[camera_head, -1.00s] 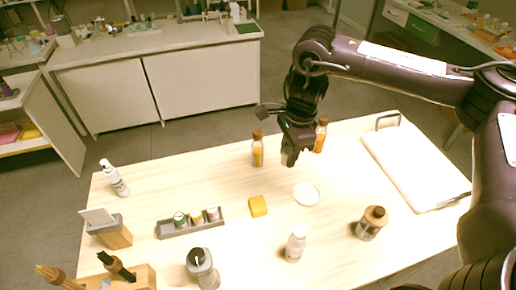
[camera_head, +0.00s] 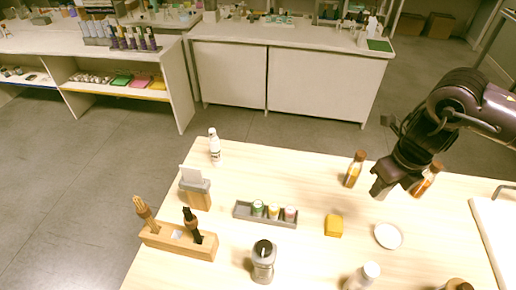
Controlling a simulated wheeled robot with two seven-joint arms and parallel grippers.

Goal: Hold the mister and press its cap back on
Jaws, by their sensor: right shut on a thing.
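My right gripper (camera_head: 392,184) comes in from the right and hangs over the back right of the table, between two amber bottles. A slim white bottle (camera_head: 214,149) stands upright at the back left edge. I cannot tell which is the mister. My left gripper is out of view.
One amber bottle (camera_head: 354,171) stands left of the gripper, another (camera_head: 427,180) right behind it. A grey tray (camera_head: 241,210) holds small jars. A yellow block (camera_head: 333,226), white dish (camera_head: 388,236), wooden tool holder (camera_head: 165,237) and white board (camera_head: 500,232) are on the table (camera_head: 300,170).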

